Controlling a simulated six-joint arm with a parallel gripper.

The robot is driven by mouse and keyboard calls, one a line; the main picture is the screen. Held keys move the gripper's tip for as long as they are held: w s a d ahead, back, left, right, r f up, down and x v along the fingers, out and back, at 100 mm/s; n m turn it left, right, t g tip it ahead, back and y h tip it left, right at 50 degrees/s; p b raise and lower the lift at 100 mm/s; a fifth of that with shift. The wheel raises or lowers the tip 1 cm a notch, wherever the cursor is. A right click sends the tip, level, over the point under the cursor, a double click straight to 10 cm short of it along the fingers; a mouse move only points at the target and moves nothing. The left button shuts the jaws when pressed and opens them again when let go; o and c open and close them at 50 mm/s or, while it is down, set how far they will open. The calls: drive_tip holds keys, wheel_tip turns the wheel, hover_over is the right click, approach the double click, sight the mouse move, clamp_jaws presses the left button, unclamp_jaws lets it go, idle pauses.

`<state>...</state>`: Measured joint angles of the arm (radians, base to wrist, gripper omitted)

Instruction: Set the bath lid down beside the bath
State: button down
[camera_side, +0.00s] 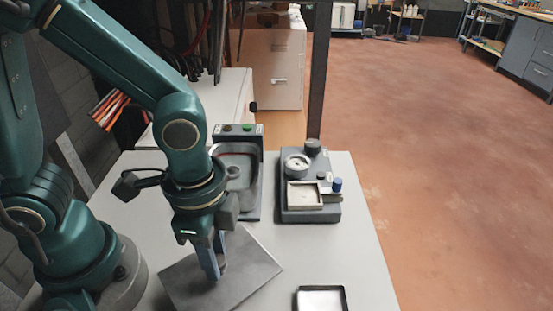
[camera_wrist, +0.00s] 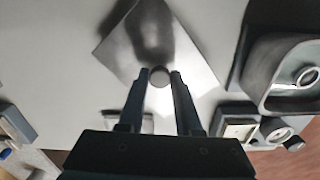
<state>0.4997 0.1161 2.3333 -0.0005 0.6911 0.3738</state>
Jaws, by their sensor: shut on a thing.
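The bath lid (camera_side: 250,268) is a flat grey square plate with a small round knob (camera_wrist: 159,77) at its middle. My gripper (camera_side: 215,274) points down and is shut on the knob, with one finger on each side of it in the wrist view. The lid lies about level at table height; I cannot tell whether it touches the table. The bath (camera_side: 239,168) is a grey unit with an open basin and a green button, standing behind the lid. In the wrist view the open bath (camera_wrist: 262,75) is at the right, apart from the lid (camera_wrist: 122,48).
A dark grey instrument (camera_side: 311,214) with a round dish, a square pan and a blue knob stands right of the bath. A shallow black-rimmed tray (camera_side: 321,289) lies at the front right. The pale table (camera_side: 345,245) is bare between the lid and these.

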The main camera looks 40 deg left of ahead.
drive_tip(key=shift+f, duration=1.2)
drive_tip(key=c, duration=0.5)
unclamp_jaws()
drive_tip(key=shift+r, duration=2.6)
drive_tip(key=a+r+n+t, duration=0.2)
drive_tip(key=a+n, duration=0.1)
drive_tip(key=a+r+n+t, duration=0.1)
drive_tip(key=a+r+n, duration=0.1)
drive_tip(key=r+n, duration=0.1)
drive_tip(key=w+a+r+n+t, duration=0.1)
drive_tip(key=a+r+n+t, duration=0.1)
drive_tip(key=a+r+n, duration=0.1)
drive_tip(key=shift+a+n+t, duration=0.3)
drive_tip(key=shift+a+n, duration=0.05)
drive_tip(key=shift+n, duration=0.15)
